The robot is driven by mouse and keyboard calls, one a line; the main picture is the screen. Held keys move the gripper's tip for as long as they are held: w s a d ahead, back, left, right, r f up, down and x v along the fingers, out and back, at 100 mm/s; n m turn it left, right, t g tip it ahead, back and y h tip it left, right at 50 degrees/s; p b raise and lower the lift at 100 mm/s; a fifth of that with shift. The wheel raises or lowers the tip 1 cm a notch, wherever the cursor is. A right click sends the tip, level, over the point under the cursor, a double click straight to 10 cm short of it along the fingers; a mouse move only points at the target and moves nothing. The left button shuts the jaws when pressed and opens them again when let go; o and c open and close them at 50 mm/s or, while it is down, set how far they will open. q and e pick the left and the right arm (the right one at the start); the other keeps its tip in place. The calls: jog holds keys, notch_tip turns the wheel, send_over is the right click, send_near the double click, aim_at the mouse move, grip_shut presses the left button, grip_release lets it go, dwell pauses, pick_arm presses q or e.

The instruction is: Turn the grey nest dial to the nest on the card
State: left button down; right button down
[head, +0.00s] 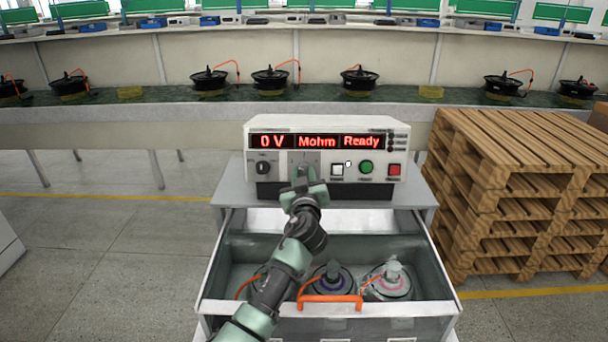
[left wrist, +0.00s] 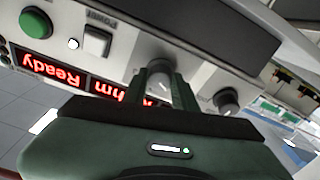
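The grey nest dial (left wrist: 158,74) is on the front panel of the white tester (head: 255,128). In the head view my gripper covers most of it. My left gripper (head: 303,176) is in front of the panel; its fingers (left wrist: 172,88) are close together at the dial, one on each side, and look shut on it. A dark dial (head: 263,168) is to the left on the same panel. The tester's display (head: 317,142) reads "0 V", "Mohm" and "Ready". I cannot make out a nest card or the dial's pointer. My right gripper is not in view.
Below the tester an open drawer (head: 212,277) with an orange handle (head: 330,300) holds three motors, partly behind my arm. A white button (head: 337,170), green button (head: 366,167) and red button (head: 394,170) are right of the dial. Wooden pallets (head: 520,150) stand at right.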

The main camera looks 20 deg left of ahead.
pick_arm(q)
jog(key=shift+m, duration=0.4)
jog(key=shift+a+m+h+p, duration=0.1)
jog(key=shift+m+h+p, duration=0.3)
jog(key=shift+m, duration=0.8)
jog(key=m+h+p, duration=0.1)
jog(key=m+p, duration=0.1)
jog(key=m, duration=0.2)
jog(key=shift+a+r, duration=0.1)
jog(key=shift+r, duration=0.1)
jog(key=m+h+p, duration=0.1)
jog(key=m+p, duration=0.3)
jog(key=m+g+h+p, duration=0.1)
jog(key=m+p, duration=0.3)
jog(key=m, duration=0.1)
jog(key=m+h+p, duration=0.1)
jog(key=m+p, duration=0.4)
jog(key=shift+a+r+g, duration=0.15)
jog(key=shift+r+g, duration=0.2)
jog(key=shift+g, duration=0.05)
jog(key=m+p, duration=0.1)
jog(key=m, duration=0.1)
jog(key=shift+f+m+g+h, duration=0.15)
jog(key=shift+m+g+h, duration=0.15)
jog(key=shift+m, duration=0.1)
jog(key=shift+m+g+p, duration=0.3)
jog(key=shift+m, duration=0.8)
jog(key=shift+f, duration=0.1)
